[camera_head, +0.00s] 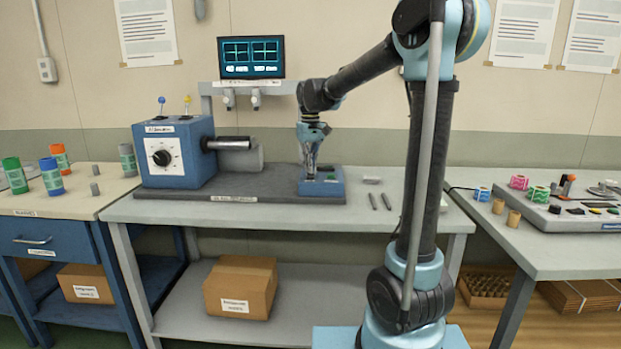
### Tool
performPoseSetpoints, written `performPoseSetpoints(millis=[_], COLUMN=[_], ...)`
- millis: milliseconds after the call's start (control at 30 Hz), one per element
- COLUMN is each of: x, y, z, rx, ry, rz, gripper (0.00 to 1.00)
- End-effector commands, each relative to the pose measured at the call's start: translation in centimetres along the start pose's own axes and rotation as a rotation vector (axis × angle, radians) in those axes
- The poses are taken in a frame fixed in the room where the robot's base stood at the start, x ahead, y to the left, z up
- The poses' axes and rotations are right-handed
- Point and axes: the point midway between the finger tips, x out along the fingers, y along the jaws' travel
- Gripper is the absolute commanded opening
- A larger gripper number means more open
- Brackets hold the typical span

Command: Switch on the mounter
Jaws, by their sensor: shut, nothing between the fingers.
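My gripper (311,170) points down and is shut and empty. Its tips are at the blue control box (334,189), at the right end of the dark base plate (240,184). I cannot tell whether they touch it; the gripper hides part of the box's top. A small green spot shows on the box. A blue machine (201,172) with a white dial and black knob stands at the plate's left end, with a roller on its right side. A grey console (576,222) with buttons is on the right table. The labels are too small to read, so I cannot tell which is the mounter.
A lit monitor (251,57) stands behind the plate. Two dark pens (379,201) lie on the bench right of the control box. Colored spools (518,182) are on the right table and upright cylinders (51,176) on the left table. A cardboard box (240,288) sits on the lower shelf.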

Motion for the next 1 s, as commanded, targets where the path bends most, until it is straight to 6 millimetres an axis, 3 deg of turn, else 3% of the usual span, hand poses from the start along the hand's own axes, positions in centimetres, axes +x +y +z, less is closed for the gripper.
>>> performPoseSetpoints(millis=[700, 1000], x=[-4.7, -5.3], y=[0.0, 0.0], z=[0.0, 0.0], rx=[0.000, 0.000], ry=[0.000, 0.000], rz=[0.000, 0.000], gripper=[0.00, 0.00])
